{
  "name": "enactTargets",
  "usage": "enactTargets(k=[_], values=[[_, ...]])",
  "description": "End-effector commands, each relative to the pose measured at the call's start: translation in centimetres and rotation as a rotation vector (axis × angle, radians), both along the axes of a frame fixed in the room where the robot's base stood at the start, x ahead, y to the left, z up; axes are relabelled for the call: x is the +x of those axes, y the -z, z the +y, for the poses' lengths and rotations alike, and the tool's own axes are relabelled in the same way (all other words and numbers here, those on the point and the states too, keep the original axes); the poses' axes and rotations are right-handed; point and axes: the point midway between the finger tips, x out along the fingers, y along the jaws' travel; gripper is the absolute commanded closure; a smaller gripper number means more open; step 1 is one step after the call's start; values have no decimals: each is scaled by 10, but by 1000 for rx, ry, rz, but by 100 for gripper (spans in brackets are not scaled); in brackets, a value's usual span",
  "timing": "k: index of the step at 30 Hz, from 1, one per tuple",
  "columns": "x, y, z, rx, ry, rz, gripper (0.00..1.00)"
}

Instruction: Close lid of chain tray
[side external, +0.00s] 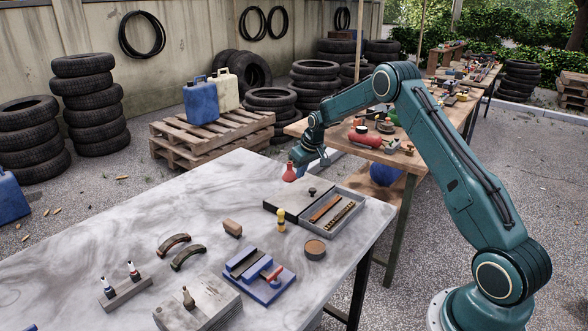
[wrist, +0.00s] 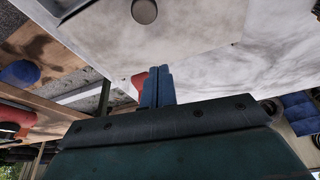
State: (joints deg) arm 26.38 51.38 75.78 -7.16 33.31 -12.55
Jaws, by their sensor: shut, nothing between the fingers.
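The chain tray (side external: 345,222) is a shallow grey box near the right edge of the grey table in the side external view. A brown bar (side external: 325,208) and a chain-like strip (side external: 341,214) lie in its uncovered part. A dark flat panel (side external: 282,211), apparently the lid, sits at its left end, leaving those contents exposed. A small dark knob (side external: 312,191) stands by the tray's far side. My gripper (side external: 295,163) is above the table behind the tray, apart from it. In the wrist view my gripper (wrist: 158,72) has its blue fingers together, empty.

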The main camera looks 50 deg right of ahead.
Motion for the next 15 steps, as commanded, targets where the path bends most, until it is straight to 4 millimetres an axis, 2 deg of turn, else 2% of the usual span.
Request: enactTargets(k=[4, 15], values=[[6, 17, -1, 0, 0, 1, 100], [-20, 20, 3, -1, 1, 0, 100]])
